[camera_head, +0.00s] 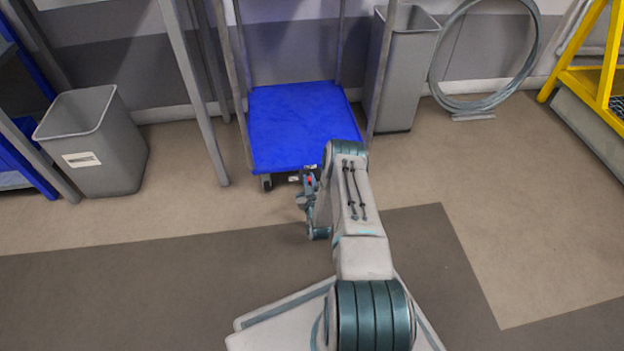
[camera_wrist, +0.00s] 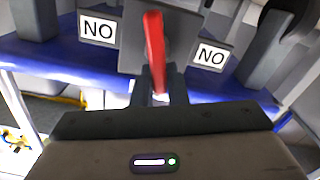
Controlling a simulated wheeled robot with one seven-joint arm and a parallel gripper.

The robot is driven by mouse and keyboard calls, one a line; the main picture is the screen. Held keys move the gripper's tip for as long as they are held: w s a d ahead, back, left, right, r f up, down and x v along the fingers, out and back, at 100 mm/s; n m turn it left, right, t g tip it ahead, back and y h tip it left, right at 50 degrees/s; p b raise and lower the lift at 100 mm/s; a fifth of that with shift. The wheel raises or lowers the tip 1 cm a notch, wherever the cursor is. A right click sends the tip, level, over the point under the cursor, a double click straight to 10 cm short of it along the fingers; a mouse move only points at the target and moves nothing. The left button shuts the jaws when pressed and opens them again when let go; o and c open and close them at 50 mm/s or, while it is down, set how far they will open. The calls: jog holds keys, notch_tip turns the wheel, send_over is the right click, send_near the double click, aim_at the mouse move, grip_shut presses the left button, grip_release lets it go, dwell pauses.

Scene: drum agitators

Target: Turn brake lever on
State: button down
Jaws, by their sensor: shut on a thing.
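The brake lever (camera_wrist: 155,45) is a narrow red bar on a dark mount in the wrist view, close to upright in the picture. My gripper (camera_wrist: 163,92) is shut on the lower end of the lever. Its fingertips are dark and partly hard to make out against the mount. In the head view my gripper (camera_head: 309,186) is at the front edge of the blue cart (camera_head: 295,120), low near the floor, and a small red spot shows there. My arm hides part of the cart's front right corner.
A grey bin (camera_head: 115,150) stands at the left and a taller grey bin (camera_head: 400,75) right of the cart. A coiled hose (camera_head: 480,105) leans on the back wall. A yellow frame (camera_head: 575,75) is at the far right. The floor before the cart is clear.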

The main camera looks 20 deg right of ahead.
jog(key=n, duration=0.3)
jog(key=shift+w+a+f+n, duration=0.1)
jog(key=shift+a+f+n, duration=0.15)
jog(key=shift+a+n, duration=0.15)
jog(key=shift+a+f+n+b, duration=0.15)
jog(key=shift+f+n, duration=0.2)
jog(key=shift+n, duration=1.35)
jog(key=shift+a+f+n+b, duration=0.15)
jog(key=shift+f+n, duration=0.2)
jog(key=shift+n, duration=1.35)
jog(key=shift+a+f+n+b, duration=0.15)
jog(key=shift+f+n, duration=0.2)
jog(key=shift+n, duration=1.35)
jog(key=shift+d, duration=0.15)
jog(key=c, duration=1.4)
grip_release()
jog(key=shift+d, duration=0.1)
jog(key=shift+c, duration=0.2)
jog(key=shift+w+a, duration=0.1)
jog(key=shift+a, duration=0.1)
jog(key=p+v, duration=0.5)
jog(key=v, duration=0.9)
